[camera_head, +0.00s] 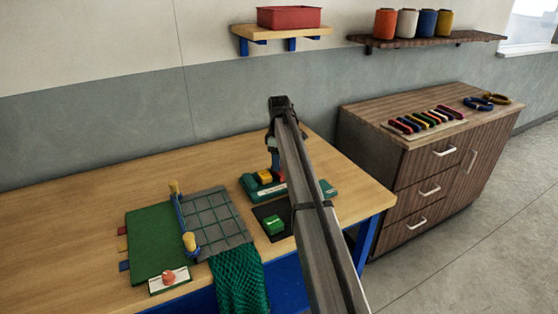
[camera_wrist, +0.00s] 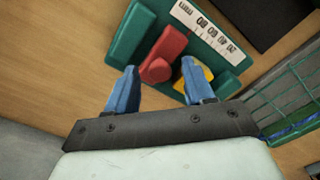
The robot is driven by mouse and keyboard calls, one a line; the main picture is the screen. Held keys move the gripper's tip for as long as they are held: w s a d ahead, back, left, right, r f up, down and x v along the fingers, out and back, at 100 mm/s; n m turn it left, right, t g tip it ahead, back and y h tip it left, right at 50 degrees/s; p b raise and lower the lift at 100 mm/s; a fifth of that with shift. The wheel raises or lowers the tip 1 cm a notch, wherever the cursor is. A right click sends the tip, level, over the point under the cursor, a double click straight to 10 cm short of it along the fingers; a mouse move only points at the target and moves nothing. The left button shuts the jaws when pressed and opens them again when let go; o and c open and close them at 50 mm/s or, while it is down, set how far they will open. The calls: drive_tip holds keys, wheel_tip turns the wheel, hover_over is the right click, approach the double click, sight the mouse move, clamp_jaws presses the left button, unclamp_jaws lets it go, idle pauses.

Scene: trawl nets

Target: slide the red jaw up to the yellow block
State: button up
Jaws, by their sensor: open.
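The red jaw (camera_wrist: 170,44) with its rounded knob sits on a teal gauge base (camera_wrist: 125,38) in the wrist view. The yellow block (camera_wrist: 208,75) is to its lower right, partly covered by my right finger. Whether jaw and block touch cannot be told. My gripper (camera_wrist: 155,66) is open, its blue fingers on either side of the knob, with no visible grip on it.
A green block (camera_head: 273,225) lies on a dark mat beside the gauge. Left are a grey grid board (camera_head: 214,222) with a green net (camera_head: 238,280), a green mat (camera_head: 150,245) and yellow-ended posts (camera_head: 189,241). The table's (camera_head: 60,230) left part is clear.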

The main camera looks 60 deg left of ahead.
drive_tip(key=shift+c, duration=0.3)
clamp_jaws()
idle(0.4)
